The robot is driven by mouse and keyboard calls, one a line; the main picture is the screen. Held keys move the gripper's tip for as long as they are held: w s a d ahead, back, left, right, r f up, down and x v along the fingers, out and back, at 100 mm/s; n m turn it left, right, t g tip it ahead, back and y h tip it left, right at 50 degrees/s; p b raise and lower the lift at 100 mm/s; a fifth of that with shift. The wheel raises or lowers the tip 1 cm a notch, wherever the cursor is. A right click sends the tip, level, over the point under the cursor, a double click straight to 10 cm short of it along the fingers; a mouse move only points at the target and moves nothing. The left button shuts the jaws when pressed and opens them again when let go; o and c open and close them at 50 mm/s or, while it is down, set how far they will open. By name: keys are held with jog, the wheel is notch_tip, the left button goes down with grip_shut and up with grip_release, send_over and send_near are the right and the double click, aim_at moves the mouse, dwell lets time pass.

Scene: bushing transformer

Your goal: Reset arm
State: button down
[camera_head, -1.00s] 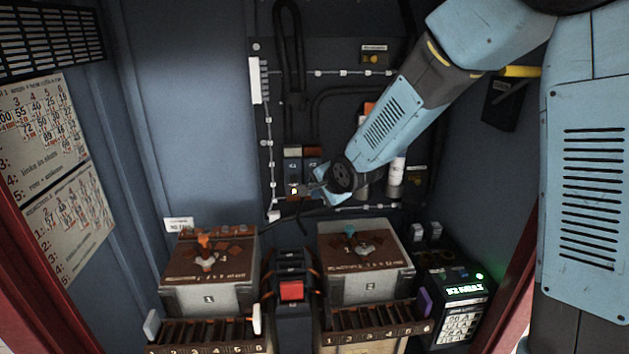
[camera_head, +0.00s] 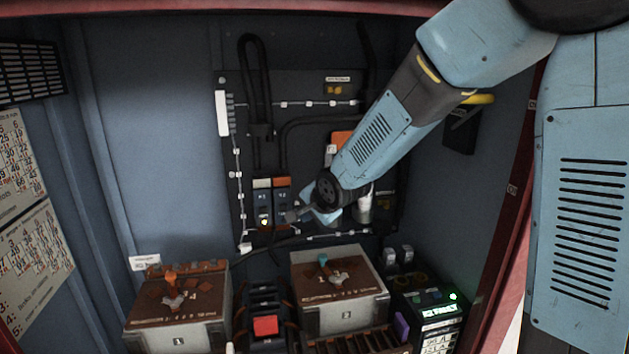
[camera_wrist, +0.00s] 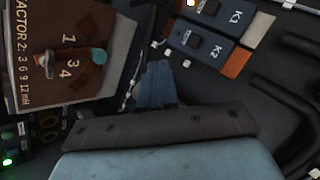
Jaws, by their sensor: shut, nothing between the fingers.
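My arm comes in from the upper right in the head view, and my gripper (camera_head: 288,216) is at its end, in front of the dark back panel (camera_head: 310,85). The gripper is shut and empty, pointing left near the lower part of the K1 (camera_head: 263,203) and K2 (camera_head: 282,192) switch units. In the wrist view the blue fingers (camera_wrist: 160,78) are together, just short of the K1 (camera_wrist: 228,18) and K2 (camera_wrist: 203,48) units in the picture. I cannot tell whether they touch anything. A small light glows below K1.
Two boxes with brown tops and knobs, the left one (camera_head: 178,335) and right one (camera_head: 340,318), stand below. A red button (camera_head: 265,326) sits between them. Cables hang on the panel.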

jog(key=s+d+r+n+h, duration=0.2)
jog(key=s+d+r, duration=0.3)
jog(key=d, duration=0.4)
jog(key=s+d+r+n+h, duration=0.1)
jog(key=s+d+r+h, duration=0.1)
jog(key=s+d+r, duration=0.5)
jog(key=s+d+n+g, duration=0.2)
jog(key=s+d+n, duration=0.2)
jog(key=s+d, duration=0.8)
jog(key=s, duration=0.3)
jog(key=shift+s+r+h, duration=0.25)
jog(key=shift+s+h, duration=0.1)
jog(key=shift+h, duration=0.05)
